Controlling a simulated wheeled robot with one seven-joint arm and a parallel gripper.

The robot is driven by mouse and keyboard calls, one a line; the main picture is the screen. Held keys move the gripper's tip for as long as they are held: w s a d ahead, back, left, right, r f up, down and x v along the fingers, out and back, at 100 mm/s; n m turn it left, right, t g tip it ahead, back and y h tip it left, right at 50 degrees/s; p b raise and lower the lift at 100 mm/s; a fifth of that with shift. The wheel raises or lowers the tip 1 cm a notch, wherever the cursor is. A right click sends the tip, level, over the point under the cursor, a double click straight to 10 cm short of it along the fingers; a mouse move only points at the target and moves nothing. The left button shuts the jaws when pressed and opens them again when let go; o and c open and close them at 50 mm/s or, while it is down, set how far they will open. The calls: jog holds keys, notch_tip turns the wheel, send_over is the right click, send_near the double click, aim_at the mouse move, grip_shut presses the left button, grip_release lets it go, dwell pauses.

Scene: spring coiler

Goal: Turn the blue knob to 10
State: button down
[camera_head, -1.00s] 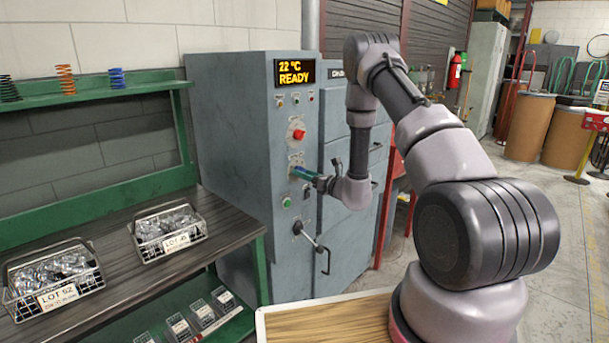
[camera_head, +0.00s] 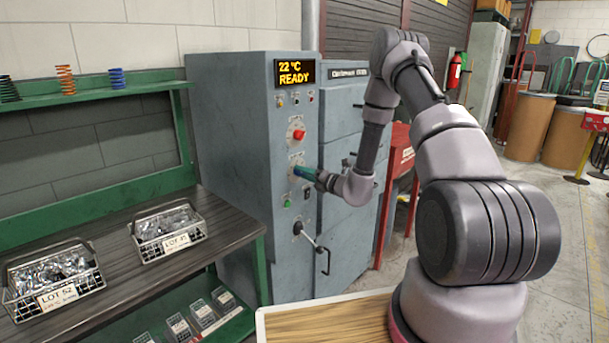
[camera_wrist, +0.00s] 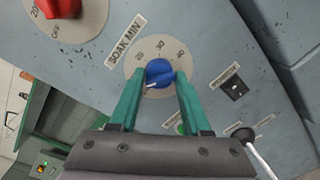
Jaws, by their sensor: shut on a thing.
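The blue knob (camera_wrist: 159,73) sits on a round pale dial plate on the grey cabinet front, beside the label "SOAK MIN". Several numerals show along the upper edge of the plate; its lower part is hidden by my gripper. A white pointer mark on the knob points to the lower left in the wrist view. My gripper (camera_wrist: 159,82) has its two teal fingers on either side of the knob and is shut on it. In the head view the gripper (camera_head: 306,173) reaches the panel from the right, and the knob is mostly covered.
A red knob (camera_head: 298,134) is above the blue one, and a green button (camera_head: 287,203) below. A lever handle (camera_head: 312,241) sticks out lower down. The display (camera_head: 294,73) reads 22 °C READY. Wire baskets (camera_head: 168,231) stand on the bench at left.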

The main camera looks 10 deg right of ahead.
jog(key=shift+m, duration=0.5)
jog(key=shift+s+a, duration=0.1)
jog(key=shift+c, duration=2)
grip_release()
jog(key=v, duration=1)
jog(key=shift+s+d, duration=0.25)
jog(key=shift+d, duration=0.1)
